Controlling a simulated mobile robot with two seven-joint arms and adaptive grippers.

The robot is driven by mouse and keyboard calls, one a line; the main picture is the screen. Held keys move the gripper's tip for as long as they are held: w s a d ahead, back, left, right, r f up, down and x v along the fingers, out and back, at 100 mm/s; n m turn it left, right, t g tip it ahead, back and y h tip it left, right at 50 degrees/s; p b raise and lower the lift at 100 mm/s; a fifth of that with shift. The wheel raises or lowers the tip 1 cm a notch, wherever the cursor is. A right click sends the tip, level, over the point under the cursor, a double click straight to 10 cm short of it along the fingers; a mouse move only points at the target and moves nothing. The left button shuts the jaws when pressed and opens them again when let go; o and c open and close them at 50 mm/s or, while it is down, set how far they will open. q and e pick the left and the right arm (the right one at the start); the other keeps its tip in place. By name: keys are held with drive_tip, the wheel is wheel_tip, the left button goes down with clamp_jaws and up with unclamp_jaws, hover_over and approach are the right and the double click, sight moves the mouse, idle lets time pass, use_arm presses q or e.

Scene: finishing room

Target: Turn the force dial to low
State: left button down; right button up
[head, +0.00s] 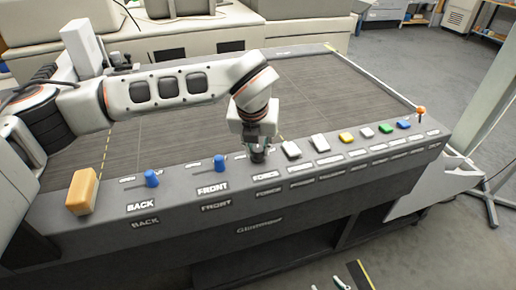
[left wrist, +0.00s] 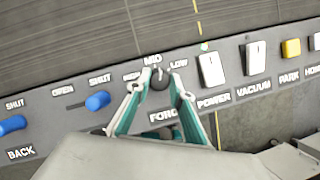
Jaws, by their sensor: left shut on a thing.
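The force dial is a small black knob (head: 258,156) on the sloping front panel, above the FORCE label. It also shows in the left wrist view (left wrist: 159,97), with the marks HIGH, MID and LOW around its far side. MID is straight above it and LOW is to its right. My left gripper (head: 258,148) reaches down from above and is shut on the dial, with one fingertip on each side in the left wrist view (left wrist: 159,86). The dial's pointer is too small and covered to read surely. My right gripper is not in view.
Blue BACK (head: 151,178) and FRONT (head: 219,163) levers stand left of the dial. A POWER switch (left wrist: 211,69), a VACUUM switch (left wrist: 255,58) and coloured buttons run to its right. A wooden block (head: 82,192) sits at the panel's left end. The dark bed (head: 330,90) behind is bare.

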use_arm(q)
drive_tip(key=m+h+b, duration=0.1)
drive_tip(key=m, duration=0.2)
drive_tip(key=shift+a+m, duration=0.15)
drive_tip(key=shift+m, duration=0.25)
drive_tip(key=shift+w+m+g+h, duration=0.1)
drive_tip(key=shift+m+g+h, duration=0.3)
drive_tip(key=shift+m, duration=0.7)
drive_tip(key=shift+m+g+h, duration=0.3)
drive_tip(key=shift+m+h, duration=0.2)
drive_tip(key=shift+m, duration=0.6)
drive_tip(key=c, duration=1.8)
unclamp_jaws()
drive_tip(key=shift+a+r, duration=0.1)
drive_tip(key=shift+r, duration=0.05)
drive_tip(key=v, duration=1.1)
drive_tip(key=shift+a+r, duration=0.15)
drive_tip(key=shift+r, duration=0.2)
